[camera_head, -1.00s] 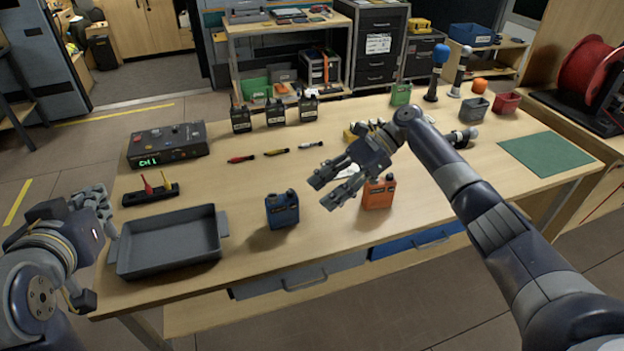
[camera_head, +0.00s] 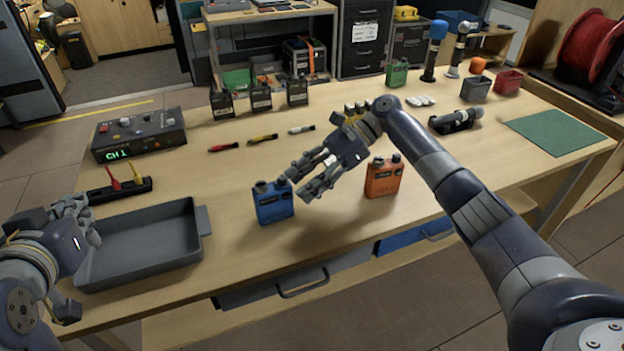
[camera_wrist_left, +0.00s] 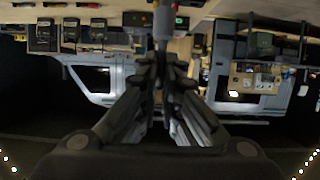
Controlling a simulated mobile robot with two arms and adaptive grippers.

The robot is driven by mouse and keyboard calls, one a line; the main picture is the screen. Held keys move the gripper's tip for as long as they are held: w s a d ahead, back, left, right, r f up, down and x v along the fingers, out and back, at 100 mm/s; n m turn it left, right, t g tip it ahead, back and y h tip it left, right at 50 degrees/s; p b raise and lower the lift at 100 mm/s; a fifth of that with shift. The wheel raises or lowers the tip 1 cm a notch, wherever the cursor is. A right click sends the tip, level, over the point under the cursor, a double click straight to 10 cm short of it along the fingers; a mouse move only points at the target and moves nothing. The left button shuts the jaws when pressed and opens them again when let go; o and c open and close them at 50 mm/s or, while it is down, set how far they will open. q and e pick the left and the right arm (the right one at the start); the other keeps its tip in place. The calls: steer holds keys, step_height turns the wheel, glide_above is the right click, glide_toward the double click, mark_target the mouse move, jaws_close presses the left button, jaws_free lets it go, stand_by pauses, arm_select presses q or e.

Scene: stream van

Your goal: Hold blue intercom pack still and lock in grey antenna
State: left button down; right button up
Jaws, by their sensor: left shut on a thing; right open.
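The blue intercom pack (camera_head: 273,203) stands upright on the table, right of the grey tray. My right gripper (camera_head: 304,181) is open just right of its top; whether a finger touches it I cannot tell. My left gripper (camera_head: 92,222) is at the tray's left end. In the left wrist view, its fingers (camera_wrist_left: 163,72) are shut on a slim grey piece (camera_wrist_left: 163,22), which looks like the grey antenna. In the head view that piece is hidden. A rack (camera_head: 119,190) left of the pack holds a red and a yellow antenna.
An orange pack (camera_head: 383,177) stands right of the blue one. The grey tray (camera_head: 203,228) looks empty. A control box (camera_head: 139,136), several dark packs (camera_head: 261,97) and small tools (camera_head: 262,138) are farther back. The table front between tray and blue pack is clear.

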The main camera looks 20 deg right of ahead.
mark_target(88, 230)
arm_select(q)
step_height(88, 230, down, 4)
steer(key=b, duration=0.2)
steer(key=shift+w+r+b, duration=0.15)
steer(key=shift+b, duration=0.25)
arm_select(e)
steer(key=x, duration=0.3)
steer(key=shift+w+a+f, duration=0.1)
steer(key=shift+w+f, duration=0.05)
steer(key=shift+f, duration=0.3)
arm_select(q)
step_height(88, 230, up, 3)
steer(key=p, duration=0.2)
steer(key=shift+p, duration=0.35)
arm_select(e)
steer(key=shift+a+f, duration=0.15)
steer(key=shift+a, duration=0.95)
arm_select(q)
steer(key=shift+r+p, duration=0.15)
steer(key=shift+p, duration=0.15)
arm_select(e)
steer(key=shift+a+f, duration=0.3)
steer(key=shift+a, duration=0.15)
steer(key=shift+a+f, duration=0.2)
steer(key=shift+f, duration=0.1)
